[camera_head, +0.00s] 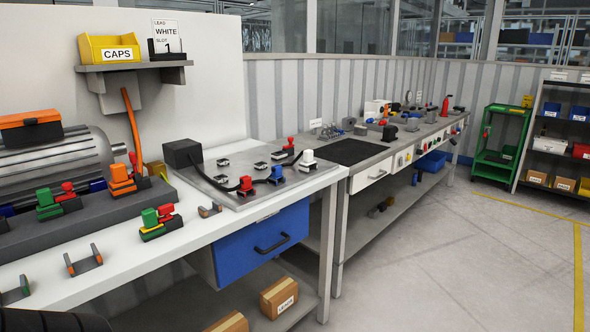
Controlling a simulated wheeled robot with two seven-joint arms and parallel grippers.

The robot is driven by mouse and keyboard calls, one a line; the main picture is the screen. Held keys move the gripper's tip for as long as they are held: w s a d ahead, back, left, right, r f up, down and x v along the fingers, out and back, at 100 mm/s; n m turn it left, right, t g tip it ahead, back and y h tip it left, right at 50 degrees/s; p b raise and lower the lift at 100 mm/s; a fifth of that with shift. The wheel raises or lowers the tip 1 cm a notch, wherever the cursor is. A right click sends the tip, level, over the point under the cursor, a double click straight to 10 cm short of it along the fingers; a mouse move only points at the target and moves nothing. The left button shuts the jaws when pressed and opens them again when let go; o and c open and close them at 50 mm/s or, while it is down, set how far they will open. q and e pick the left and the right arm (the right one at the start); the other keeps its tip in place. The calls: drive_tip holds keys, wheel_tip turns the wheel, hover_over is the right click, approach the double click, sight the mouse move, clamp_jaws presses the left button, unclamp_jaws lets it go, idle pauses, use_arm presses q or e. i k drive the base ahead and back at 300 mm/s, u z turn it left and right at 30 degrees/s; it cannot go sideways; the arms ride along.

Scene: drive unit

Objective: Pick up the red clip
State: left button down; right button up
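Several small grey U-shaped clips lie on the white workbench (150,262) at the left. One clip (83,261) near the front edge has red-orange inner faces and looks like the red clip. A clip with green (15,291) lies nearer, at the lower left. A third clip (209,210) with a tan or orange tint lies farther back, near the grey plate; its exact colour is hard to tell.
Behind the clips a dark rail holds red, green and orange connectors (122,180). A grey plate (235,198) carries cables and connectors. A blue drawer (262,243) hangs below the bench. Boxes (279,296) stand on the lower shelf. Floor at right is clear.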

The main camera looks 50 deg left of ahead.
sight(246, 181)
drive_tip(key=u, duration=0.45)
drive_tip(key=i, duration=1.75)
drive_tip(key=u, duration=1)
